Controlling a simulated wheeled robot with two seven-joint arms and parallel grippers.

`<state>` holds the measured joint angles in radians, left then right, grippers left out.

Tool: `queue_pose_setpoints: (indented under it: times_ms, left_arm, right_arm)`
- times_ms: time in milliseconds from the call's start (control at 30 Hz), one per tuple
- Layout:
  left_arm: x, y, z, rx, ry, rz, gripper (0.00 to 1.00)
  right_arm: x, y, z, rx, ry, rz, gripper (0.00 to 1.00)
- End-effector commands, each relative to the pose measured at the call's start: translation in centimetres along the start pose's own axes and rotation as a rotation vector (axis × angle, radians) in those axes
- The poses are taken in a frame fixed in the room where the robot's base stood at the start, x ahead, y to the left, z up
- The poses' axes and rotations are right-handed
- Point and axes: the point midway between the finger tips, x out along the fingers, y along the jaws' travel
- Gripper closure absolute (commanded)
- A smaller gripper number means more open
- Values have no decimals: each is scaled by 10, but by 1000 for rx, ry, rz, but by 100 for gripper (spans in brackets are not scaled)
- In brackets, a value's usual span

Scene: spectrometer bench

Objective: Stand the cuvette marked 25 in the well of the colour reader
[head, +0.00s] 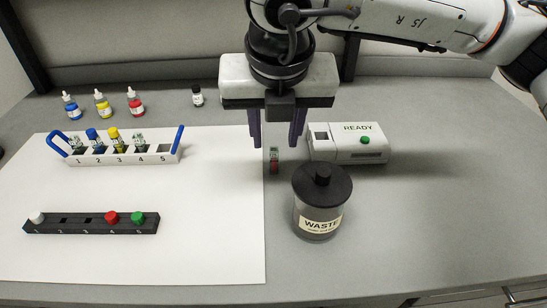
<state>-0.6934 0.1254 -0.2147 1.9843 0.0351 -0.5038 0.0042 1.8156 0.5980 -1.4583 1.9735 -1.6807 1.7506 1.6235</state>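My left gripper is not in view.
A black-lidded waste jar (318,222) stands in front of the reader. A white rack (120,157) with several cuvettes and a black strip (90,224) with coloured caps lie on the white sheet (200,255). Dropper bottles (103,105) stand behind. The right bench is clear.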

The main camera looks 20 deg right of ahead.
Motion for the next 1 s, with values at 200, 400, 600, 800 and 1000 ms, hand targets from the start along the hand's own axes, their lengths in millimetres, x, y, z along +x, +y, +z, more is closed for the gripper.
queue_pose_setpoints:
  times_ms: [200,400,600,800,1000]
  left_arm:
    - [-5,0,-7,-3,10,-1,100]
    - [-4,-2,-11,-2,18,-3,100]
    - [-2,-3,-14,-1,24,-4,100]
    - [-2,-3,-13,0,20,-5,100]
    - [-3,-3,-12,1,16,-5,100]
  right_arm:
    - [33,0,-1,0,4,-3,66]
    - [46,1,0,-1,1,0,66]
    - [46,1,0,-1,1,0,71]
    - [46,1,0,-1,1,0,100]
    - [46,1,0,-1,1,0,100]
